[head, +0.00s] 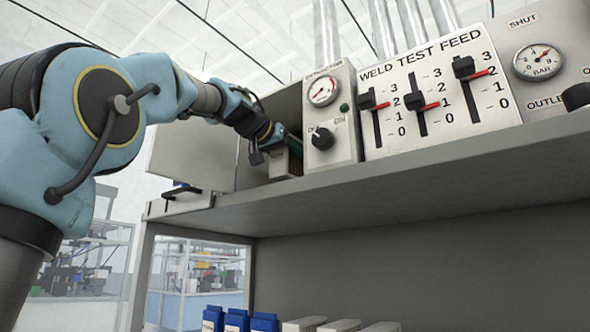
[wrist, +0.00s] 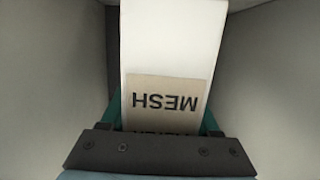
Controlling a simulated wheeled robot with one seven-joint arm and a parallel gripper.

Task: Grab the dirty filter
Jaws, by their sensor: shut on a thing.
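A pale, block-shaped filter (wrist: 173,45) fills the middle of the wrist view. It carries a beige label reading "MESH" upside down, with a second line partly hidden by my gripper. My gripper (wrist: 163,116) has its green fingers on either side of the filter, shut on it. In the head view my gripper (head: 291,142) is at the open housing left of the extractor panel. A small brownish, ribbed part (head: 284,166) shows just below it there, perhaps the filter. How dirty the filter is cannot be told.
The extractor panel (head: 343,117) with gauge and knob stands close right of my gripper. The weld test feed panel (head: 440,90) is farther right. A flat cover with a black handle (head: 182,192) is at left. Several blue (head: 236,320) and white (head: 340,325) boxes stand below.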

